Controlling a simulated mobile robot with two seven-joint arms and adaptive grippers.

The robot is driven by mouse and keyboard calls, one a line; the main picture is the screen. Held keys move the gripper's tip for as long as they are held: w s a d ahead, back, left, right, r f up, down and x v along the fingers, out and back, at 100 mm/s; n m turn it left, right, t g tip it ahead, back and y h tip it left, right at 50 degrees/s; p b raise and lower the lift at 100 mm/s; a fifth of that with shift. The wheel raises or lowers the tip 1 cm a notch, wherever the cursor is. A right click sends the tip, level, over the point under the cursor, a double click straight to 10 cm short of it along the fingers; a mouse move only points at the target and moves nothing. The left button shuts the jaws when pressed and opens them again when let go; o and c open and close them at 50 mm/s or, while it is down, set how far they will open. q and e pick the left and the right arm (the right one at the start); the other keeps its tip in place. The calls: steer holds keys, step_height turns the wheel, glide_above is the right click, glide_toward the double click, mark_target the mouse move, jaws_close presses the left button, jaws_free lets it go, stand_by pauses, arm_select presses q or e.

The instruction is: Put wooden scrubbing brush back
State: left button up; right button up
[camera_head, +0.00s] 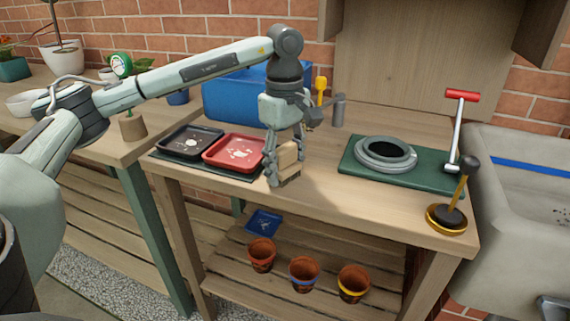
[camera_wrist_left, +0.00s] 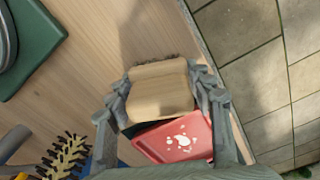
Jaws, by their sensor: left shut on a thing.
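The wooden scrubbing brush (camera_head: 288,163) is a pale wooden block near the front of the potting table, just right of the red tray (camera_head: 225,165). My left gripper (camera_head: 282,172) points down and is shut on the brush, with fingers on both sides. In the left wrist view, the brush (camera_wrist_left: 160,92) sits between the fingers, with dark bristles showing at its far edge. I cannot tell whether it touches the tabletop. My right gripper is not in view.
A black tray (camera_head: 190,145) lies left of the red one. A blue bin (camera_head: 230,97) stands behind. A green board (camera_head: 430,173) with grey rings (camera_head: 385,153) and a red-handled tool (camera_head: 458,125) is at right. Several pots, including one terracotta pot (camera_head: 262,254), stand below. The table's middle is clear.

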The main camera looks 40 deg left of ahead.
mark_target(286, 146)
arm_select(q)
steer(key=shift+f, duration=0.15)
steer(key=o, duration=1.1)
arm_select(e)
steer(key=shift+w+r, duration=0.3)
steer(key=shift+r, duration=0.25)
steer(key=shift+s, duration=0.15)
arm_select(q)
steer(key=shift+r, duration=0.35)
step_height(286, 146, up, 3)
step_height(286, 146, up, 7)
steer(key=shift+f, duration=0.1)
steer(key=shift+r+p, duration=0.55)
steer(key=shift+r, duration=0.45)
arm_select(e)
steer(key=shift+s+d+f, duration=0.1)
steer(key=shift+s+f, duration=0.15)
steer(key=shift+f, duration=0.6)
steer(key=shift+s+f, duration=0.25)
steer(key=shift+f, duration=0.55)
